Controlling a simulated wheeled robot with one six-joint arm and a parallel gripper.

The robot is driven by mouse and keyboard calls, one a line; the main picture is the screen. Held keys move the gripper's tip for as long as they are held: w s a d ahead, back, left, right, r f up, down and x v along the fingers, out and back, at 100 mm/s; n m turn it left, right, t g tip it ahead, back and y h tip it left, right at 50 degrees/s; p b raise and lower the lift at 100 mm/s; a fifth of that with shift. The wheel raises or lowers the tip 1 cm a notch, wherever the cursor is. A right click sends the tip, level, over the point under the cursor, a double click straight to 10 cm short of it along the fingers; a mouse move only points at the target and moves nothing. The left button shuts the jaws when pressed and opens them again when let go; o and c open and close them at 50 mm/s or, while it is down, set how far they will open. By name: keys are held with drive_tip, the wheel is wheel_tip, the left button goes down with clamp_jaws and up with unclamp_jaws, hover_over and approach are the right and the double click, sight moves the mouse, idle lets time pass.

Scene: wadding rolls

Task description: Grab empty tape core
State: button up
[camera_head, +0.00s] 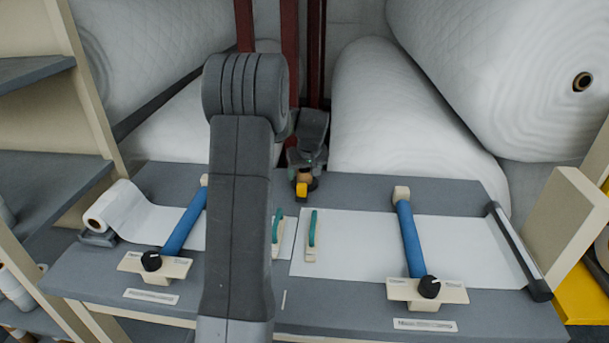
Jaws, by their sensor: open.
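My gripper (306,161) is at the back middle of the grey table, reaching down past my dark arm. It is open, though its fingers are small and partly hidden by the wrist. Just below its fingertips is a small brown piece (304,174), which may be the tape core. It sits at a small yellow and black item (302,189), perhaps a tape dispenser. I cannot tell whether the fingers touch the brown piece or stand around it.
The grey table (350,187) bears white sheets (352,240), two blue rollers (410,238) on wooden blocks and two green-handled tools (312,228). A small white roll (118,211) lies at the left. Large wadding rolls (390,115) and dark red posts (289,60) stand behind.

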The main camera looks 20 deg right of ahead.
drive_tip(key=c, duration=1.1)
